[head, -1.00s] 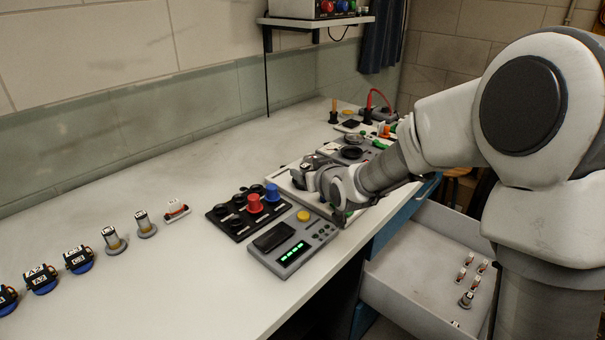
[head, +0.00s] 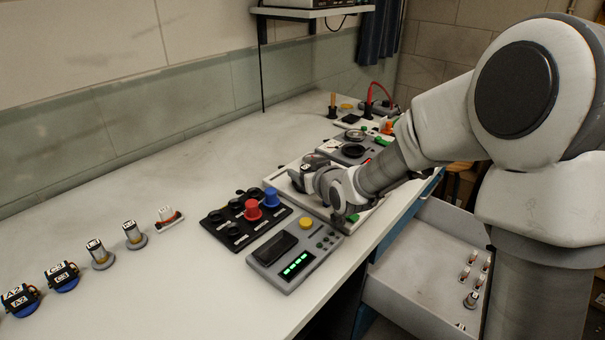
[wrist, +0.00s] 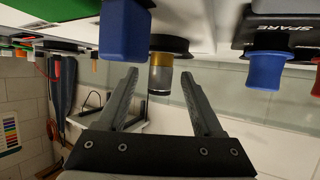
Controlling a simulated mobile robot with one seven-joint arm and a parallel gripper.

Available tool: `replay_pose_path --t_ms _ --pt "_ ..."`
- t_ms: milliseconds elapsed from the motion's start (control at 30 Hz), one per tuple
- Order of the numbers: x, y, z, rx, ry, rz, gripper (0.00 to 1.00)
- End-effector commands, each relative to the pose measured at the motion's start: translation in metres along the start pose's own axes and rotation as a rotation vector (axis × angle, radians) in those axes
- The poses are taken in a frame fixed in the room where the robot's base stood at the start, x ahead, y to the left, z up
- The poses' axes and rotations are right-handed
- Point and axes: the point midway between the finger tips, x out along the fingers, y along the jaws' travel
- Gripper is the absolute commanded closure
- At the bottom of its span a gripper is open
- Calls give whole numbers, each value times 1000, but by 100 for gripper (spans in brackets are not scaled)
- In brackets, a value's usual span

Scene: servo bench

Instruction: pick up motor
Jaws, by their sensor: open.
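In the wrist view, which looks turned over with the bench top along the upper edge, a small cylindrical motor (wrist: 160,82) with a grey body and gold band stands on a dark round base. My gripper (wrist: 160,73) is open, with one finger on each side of the motor and a visible gap to each. In the head view my gripper (head: 300,178) is low over the pale board (head: 376,206), and the motor there is hidden or too small to tell.
A blue block (wrist: 124,30) is close beside the left finger in the wrist view. A black panel (head: 222,222) with red and blue knobs and a grey device (head: 268,272) with a green display sit near the gripper. An open drawer (head: 400,285) holds several small parts.

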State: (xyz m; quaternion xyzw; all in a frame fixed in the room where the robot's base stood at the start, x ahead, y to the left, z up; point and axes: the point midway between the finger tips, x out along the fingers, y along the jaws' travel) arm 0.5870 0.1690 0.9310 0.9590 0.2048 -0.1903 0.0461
Motion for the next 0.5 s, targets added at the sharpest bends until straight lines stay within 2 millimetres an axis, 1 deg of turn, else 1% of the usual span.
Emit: replay_pose_path --t_ms 333,467,500 --pt "0 0 2 0 1 0 32" --pt "0 0 2 0 1 0 55" --pt "0 0 2 0 1 0 63"
